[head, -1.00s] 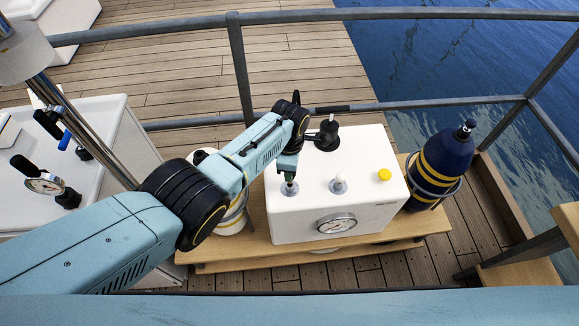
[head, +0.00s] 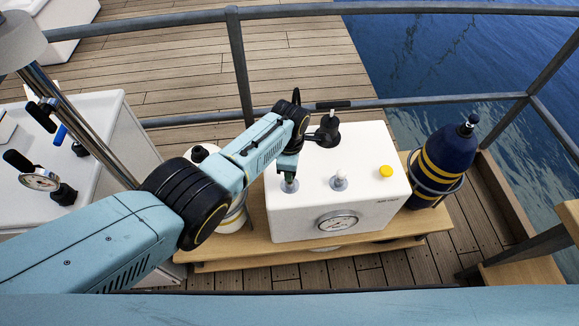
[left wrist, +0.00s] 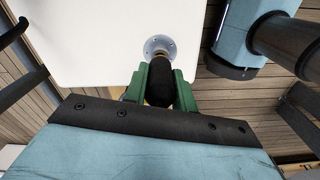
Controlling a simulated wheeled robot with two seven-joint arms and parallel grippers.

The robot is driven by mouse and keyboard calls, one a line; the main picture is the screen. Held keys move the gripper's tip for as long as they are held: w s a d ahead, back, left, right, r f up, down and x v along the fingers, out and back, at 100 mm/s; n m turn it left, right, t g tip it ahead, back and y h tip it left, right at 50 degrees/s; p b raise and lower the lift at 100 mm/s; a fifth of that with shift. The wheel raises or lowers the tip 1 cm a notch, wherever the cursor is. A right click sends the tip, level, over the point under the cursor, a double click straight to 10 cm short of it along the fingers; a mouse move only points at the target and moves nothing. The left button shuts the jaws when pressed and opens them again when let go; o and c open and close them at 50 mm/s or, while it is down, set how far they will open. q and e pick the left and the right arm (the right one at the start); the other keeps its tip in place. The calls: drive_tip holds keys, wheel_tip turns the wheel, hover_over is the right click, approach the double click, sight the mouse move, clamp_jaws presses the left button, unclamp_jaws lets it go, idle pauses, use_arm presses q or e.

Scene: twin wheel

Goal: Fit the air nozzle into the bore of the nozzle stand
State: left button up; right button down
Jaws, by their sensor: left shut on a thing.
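My left gripper (head: 289,176) is over the top left part of the white box (head: 293,222). In the left wrist view its green fingers (left wrist: 159,85) are shut on a black cylindrical piece, which I take to be the air nozzle (left wrist: 159,82). Its far end meets or overlaps a round metal flange with small bolts, which I take to be the nozzle stand (left wrist: 158,45). The flange also shows under the fingertips in the head view (head: 289,187). The bore is hidden, so I cannot tell how far the nozzle is in. My right gripper is not in view.
The box carries a second fitting with a pale tip (head: 339,181), a yellow button (head: 386,171), a black lever (head: 330,130) and a front gauge (head: 337,221). A dark blue cylinder (head: 444,158) stands right of it. A railing (head: 430,106) runs behind.

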use_arm(q)
drive_tip(key=shift+f+b, duration=0.55)
drive_tip(key=shift+f, duration=0.15)
drive_tip(key=o, duration=1.1)
drive_tip(key=shift+r+p, duration=0.4)
drive_tip(key=shift+r, duration=0.1)
wheel_tip(320, 180, up, 11)
drive_tip(key=p, duration=0.5)
drive_tip(key=shift+r, duration=0.7)
